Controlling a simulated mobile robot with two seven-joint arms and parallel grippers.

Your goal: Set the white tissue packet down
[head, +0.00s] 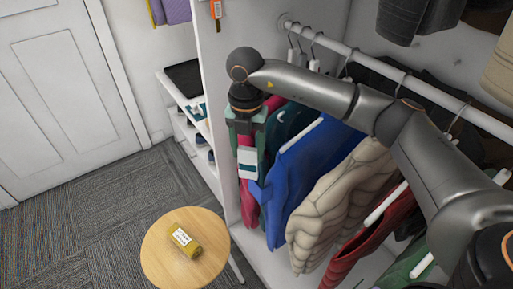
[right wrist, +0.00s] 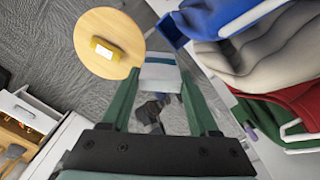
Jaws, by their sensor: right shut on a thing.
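The white tissue packet (head: 247,169) with a teal band is between the fingers of my right gripper (head: 248,155), which is shut on it and points down in front of the hanging clothes. In the right wrist view, the packet (right wrist: 160,73) shows between the two green fingers (right wrist: 160,85). A round wooden table (head: 165,262) stands lower and to the left of the gripper in the head view. It shows at the upper left in the right wrist view (right wrist: 95,22). The packet is held in the air, apart from the tabletop. My left gripper is not in view.
A yellow packet (head: 185,240) lies near the middle of the round table, with bare wood around it. Hanging jackets, including a blue one (head: 300,175), are close to the gripper's right. A white shelf unit (head: 192,120) stands behind. The carpet (head: 70,225) at left is clear.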

